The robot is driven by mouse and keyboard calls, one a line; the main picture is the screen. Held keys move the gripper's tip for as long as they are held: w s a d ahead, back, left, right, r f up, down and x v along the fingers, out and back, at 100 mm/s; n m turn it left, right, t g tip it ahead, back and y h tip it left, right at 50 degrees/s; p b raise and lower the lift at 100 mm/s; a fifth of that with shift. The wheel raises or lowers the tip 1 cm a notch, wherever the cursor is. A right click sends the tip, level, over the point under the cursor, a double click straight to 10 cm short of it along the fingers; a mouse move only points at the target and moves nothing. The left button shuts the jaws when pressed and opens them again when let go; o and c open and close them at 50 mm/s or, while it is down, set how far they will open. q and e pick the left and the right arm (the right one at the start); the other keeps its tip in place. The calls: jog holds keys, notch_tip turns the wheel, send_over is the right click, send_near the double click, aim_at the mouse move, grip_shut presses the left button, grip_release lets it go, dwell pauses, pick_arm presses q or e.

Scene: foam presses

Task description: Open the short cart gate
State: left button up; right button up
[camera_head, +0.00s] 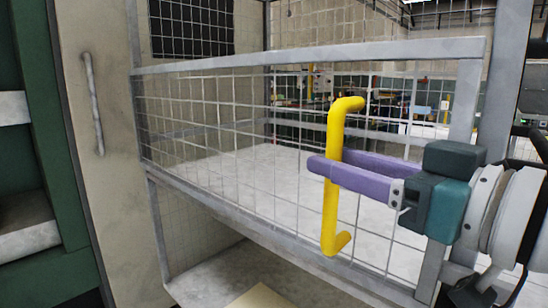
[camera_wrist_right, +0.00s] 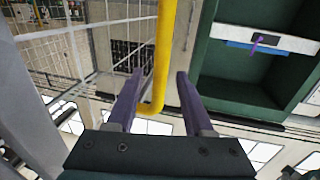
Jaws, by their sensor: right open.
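The cart gate is a low wire-mesh panel in a grey frame, with its top rail (camera_head: 300,55) running across the head view. A yellow bar handle (camera_head: 331,215) stands upright at the gate's right half, bent at both ends. My right gripper (camera_head: 328,162) comes in from the right with its purple fingers on either side of the handle. In the right wrist view, the handle (camera_wrist_right: 163,55) passes between the open fingers (camera_wrist_right: 160,76), with a gap on the right finger's side. Contact with the left finger is unclear. The gate looks in line with the cart frame. My left gripper is out of view.
The cart's pale shelf (camera_head: 265,180) lies behind the mesh, with another level below. A beige panel with a grey pull bar (camera_head: 93,105) and a green cabinet (camera_head: 45,150) stand at the left. The green cabinet also shows in the right wrist view (camera_wrist_right: 245,75).

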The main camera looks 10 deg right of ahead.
jog(key=x, duration=0.5)
grip_shut()
dwell(0.3)
dwell(1.0)
